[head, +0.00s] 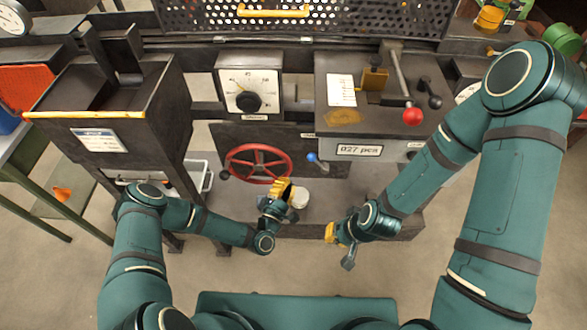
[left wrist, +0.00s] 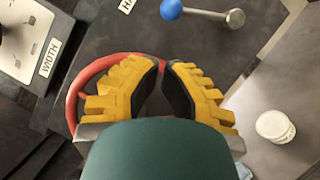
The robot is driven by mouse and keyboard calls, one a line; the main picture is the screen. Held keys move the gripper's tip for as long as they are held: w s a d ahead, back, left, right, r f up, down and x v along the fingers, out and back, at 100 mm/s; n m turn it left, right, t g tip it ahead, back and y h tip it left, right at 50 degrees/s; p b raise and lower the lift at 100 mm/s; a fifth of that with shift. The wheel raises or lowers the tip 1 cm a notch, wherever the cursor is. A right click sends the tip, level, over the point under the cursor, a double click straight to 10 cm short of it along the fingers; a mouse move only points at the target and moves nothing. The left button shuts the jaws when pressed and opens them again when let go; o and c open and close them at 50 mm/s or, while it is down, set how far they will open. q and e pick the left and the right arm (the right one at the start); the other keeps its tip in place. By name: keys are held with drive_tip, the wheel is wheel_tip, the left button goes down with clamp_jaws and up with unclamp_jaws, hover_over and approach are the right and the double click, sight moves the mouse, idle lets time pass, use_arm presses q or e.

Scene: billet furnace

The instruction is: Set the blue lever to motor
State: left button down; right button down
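The blue lever (head: 313,157) is a blue ball on a short metal rod, on the dark front panel right of the red handwheel (head: 258,163). Its ball is at the left end of the rod. In the left wrist view the lever (left wrist: 205,14) lies at the top, beyond my fingertips. My left gripper (head: 284,189), with yellow fingers, is below the lever and apart from it. In the left wrist view its fingers (left wrist: 162,70) show a narrow gap, with nothing held. My right gripper (head: 338,241) hangs lower right, away from the lever; its finger opening is unclear.
A white cup-like item (head: 299,198) is beside my left gripper. A red-knobbed lever (head: 412,115) stands on the machine top at right. A dial box (head: 249,92) is above the handwheel, and a dark hopper (head: 107,108) stands at left. Open floor lies in front.

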use_arm(q)
drive_tip(key=b+x, duration=0.1)
drive_tip(key=x, duration=0.8)
drive_tip(key=shift+w+d+r, duration=0.1)
drive_tip(key=shift+w, duration=0.1)
drive_tip(key=shift+d+r+m+p, duration=0.25)
drive_tip(key=shift+r+m+p, duration=0.05)
drive_tip(key=shift+r+m, duration=0.1)
drive_tip(key=shift+d+r+m, duration=0.2)
drive_tip(key=shift+d+m, duration=0.05)
drive_tip(key=shift+m, duration=0.15)
drive_tip(key=shift+d+r+m+g+p, duration=0.6)
drive_tip(key=shift+d+r+m+p, duration=0.15)
drive_tip(key=shift+d+m, duration=0.15)
drive_tip(key=d+r+m+g+y+p, duration=0.1)
drive_tip(key=d+m+g+p, duration=0.1)
drive_tip(key=d+m, duration=0.4)
drive_tip(key=shift+d+r+m+g+y, duration=0.2)
drive_tip(key=shift+d+m+g+y, duration=0.15)
drive_tip(key=shift+d, duration=1.15)
